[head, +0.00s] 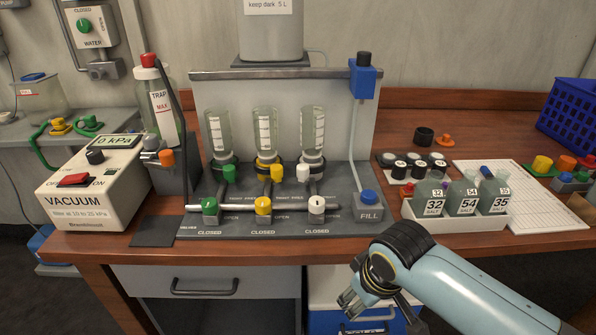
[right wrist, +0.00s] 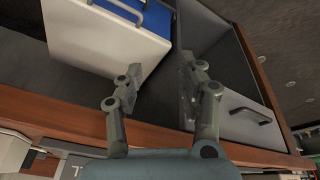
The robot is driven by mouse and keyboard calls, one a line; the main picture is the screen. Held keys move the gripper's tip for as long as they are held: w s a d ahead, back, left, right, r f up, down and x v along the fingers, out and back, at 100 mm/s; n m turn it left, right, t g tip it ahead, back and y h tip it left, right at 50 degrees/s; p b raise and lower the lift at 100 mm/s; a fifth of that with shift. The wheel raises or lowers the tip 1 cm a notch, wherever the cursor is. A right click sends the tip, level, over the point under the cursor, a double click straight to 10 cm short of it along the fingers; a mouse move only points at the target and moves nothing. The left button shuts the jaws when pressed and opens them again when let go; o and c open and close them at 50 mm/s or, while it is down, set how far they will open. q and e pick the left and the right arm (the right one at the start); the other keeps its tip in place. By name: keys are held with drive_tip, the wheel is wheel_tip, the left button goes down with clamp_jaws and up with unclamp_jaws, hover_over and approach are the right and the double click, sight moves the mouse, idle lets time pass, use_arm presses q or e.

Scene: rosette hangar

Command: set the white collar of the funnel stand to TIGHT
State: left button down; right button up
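The funnel stand (head: 262,215) stands on the wooden bench with three clear funnels in a row. Its right funnel (head: 312,130) has a white collar knob (head: 303,172) at its foot, beside small TIGHT and FREE lettering; I cannot tell which setting it is at. A separate white valve knob (head: 316,205) sits below, by CLOSED. My right gripper (head: 355,296) is low in front of the bench edge, well below and right of the collar. In the right wrist view its fingers (right wrist: 160,78) are apart with nothing between them. My left gripper is not in view.
Green (head: 229,172) and yellow (head: 277,172) collar knobs stand close left of the white one. The blue FILL button (head: 369,197) and a white rack (head: 456,222) of salt bottles are to the right. A drawer (head: 205,282) and a white-and-blue box (head: 350,318) are below the bench.

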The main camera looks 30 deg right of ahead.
drive_tip(key=shift+m+t, duration=0.3)
drive_tip(key=shift+t, duration=0.3)
drive_tip(key=w+r, duration=0.4)
drive_tip(key=r, duration=0.1)
drive_tip(key=w+r+p, duration=0.1)
drive_tip(key=w+r, duration=0.3)
drive_tip(key=r, duration=0.1)
drive_tip(key=w+d+r+p, duration=0.1)
drive_tip(key=w+r, duration=0.3)
drive_tip(key=r, duration=0.1)
drive_tip(key=shift+w+r, duration=0.15)
drive_tip(key=shift+w, duration=0.25)
drive_tip(key=m, duration=0.1)
approach(304, 168)
drive_tip(key=x, duration=0.9)
drive_tip(key=shift+w+f, duration=0.25)
clamp_jaws()
